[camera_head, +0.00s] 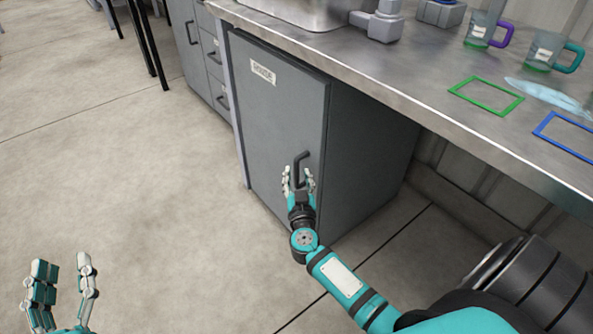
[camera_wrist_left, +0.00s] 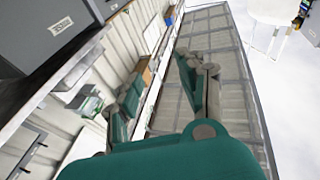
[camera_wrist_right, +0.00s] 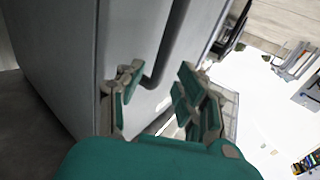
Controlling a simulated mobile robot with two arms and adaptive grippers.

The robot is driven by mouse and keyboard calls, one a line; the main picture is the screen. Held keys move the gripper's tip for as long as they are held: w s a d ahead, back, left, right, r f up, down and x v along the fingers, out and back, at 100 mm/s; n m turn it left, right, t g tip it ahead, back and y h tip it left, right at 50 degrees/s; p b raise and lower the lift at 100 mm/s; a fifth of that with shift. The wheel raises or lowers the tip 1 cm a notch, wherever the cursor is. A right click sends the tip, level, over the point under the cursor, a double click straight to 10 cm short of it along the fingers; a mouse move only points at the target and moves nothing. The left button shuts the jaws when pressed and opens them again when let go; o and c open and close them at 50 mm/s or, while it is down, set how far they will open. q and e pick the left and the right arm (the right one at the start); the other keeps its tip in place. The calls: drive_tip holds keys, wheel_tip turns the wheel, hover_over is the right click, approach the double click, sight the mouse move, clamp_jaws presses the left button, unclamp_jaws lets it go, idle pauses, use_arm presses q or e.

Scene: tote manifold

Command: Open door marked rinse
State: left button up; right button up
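A grey cabinet door (camera_head: 285,118) under the steel counter is closed. It has a white label (camera_head: 263,72) whose text is too small to read surely. Its dark bar handle (camera_head: 299,168) is near the door's right edge. My right gripper (camera_head: 299,180) is at the lower part of the handle, fingers apart. In the right wrist view the handle (camera_wrist_right: 168,60) runs down between the open fingers (camera_wrist_right: 158,95); contact cannot be told. My left gripper (camera_head: 62,270) is open and empty over the floor, far from the door; it also shows in the left wrist view (camera_wrist_left: 160,95).
The counter (camera_head: 400,85) overhangs the cabinet. On it are mugs (camera_head: 480,30), a green frame (camera_head: 486,96) and a blue frame (camera_head: 570,135). Grey drawers (camera_head: 212,60) stand left of the door. The floor (camera_head: 120,170) in front of the door is clear.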

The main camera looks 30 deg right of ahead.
sight(296, 169)
drive_tip(key=b+x, duration=0.1)
drive_tip(key=x, duration=0.2)
drive_tip(key=shift+w+d, duration=0.15)
drive_tip(key=shift+w, duration=0.1)
use_arm(q)
wheel_tip(296, 169, up, 6)
drive_tip(key=s+t+h, duration=0.1)
drive_tip(key=s+t, duration=0.1)
drive_tip(key=t, duration=0.2)
drive_tip(key=shift+s+h, duration=0.3)
drive_tip(key=shift+s, duration=0.05)
use_arm(e)
drive_tip(key=shift+w+d, duration=0.1)
drive_tip(key=shift+w, duration=0.15)
clamp_jaws()
use_arm(q)
drive_tip(key=shift+f, duration=0.1)
use_arm(e)
drive_tip(key=shift+f, duration=0.1)
